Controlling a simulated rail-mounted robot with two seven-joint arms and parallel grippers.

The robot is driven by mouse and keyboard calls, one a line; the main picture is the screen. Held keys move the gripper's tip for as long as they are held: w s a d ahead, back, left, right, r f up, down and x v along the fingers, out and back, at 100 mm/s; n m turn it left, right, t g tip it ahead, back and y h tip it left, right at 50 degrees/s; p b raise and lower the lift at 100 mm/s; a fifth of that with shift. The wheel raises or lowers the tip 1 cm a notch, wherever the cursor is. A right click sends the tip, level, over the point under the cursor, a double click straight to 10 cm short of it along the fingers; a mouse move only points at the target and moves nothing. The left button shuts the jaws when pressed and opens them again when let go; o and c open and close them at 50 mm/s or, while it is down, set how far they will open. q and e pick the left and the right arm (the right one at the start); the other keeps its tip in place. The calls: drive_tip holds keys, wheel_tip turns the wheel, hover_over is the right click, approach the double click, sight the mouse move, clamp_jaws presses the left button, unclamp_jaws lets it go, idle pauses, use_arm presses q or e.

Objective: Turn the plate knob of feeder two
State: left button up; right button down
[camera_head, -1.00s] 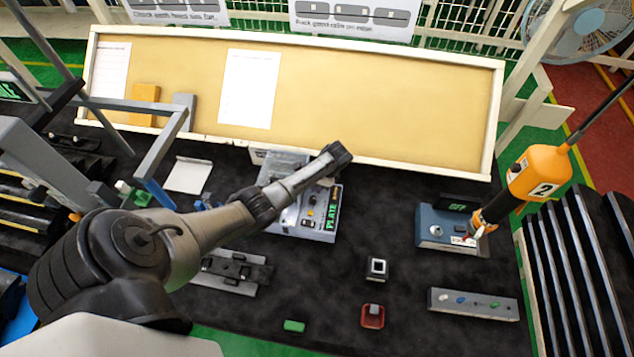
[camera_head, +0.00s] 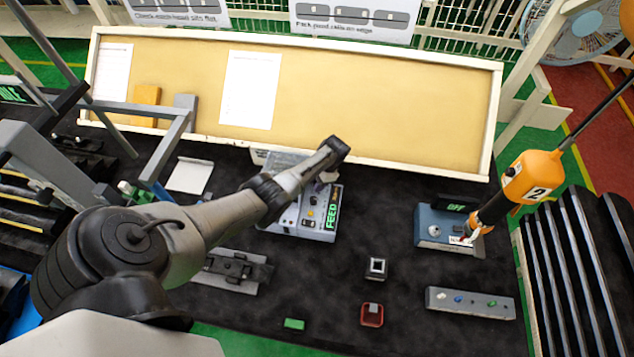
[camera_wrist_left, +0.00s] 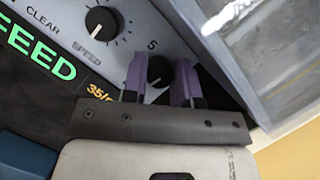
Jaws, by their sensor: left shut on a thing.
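A grey feeder box (camera_head: 300,222) stands at the middle back of the black table; its green display (camera_head: 331,208) reads "FEED". In the left wrist view, its panel shows a black speed knob (camera_wrist_left: 101,22) standing free. A second black knob (camera_wrist_left: 157,68) sits between the purple fingers of my left gripper (camera_wrist_left: 160,80), which is shut on it. That knob's own label is hidden. In the head view, my left gripper (camera_head: 320,186) is above the panel, partly hidden by its own wrist. My right gripper is not in view.
A clear-topped housing (camera_wrist_left: 235,25) rises close beside the gripped knob. An orange tool marked "2" (camera_head: 535,175) hangs at the right over a blue box (camera_head: 435,232). A grey strip (camera_head: 470,302) and red holder (camera_head: 372,315) lie in front. The table's middle is mostly clear.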

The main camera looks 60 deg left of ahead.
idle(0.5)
use_arm(q)
drive_tip(key=o, duration=0.7)
drive_tip(key=shift+c, duration=0.2)
drive_tip(key=v, duration=1.3)
drive_tip(key=shift+r, duration=0.4)
drive_tip(key=shift+w, duration=0.1)
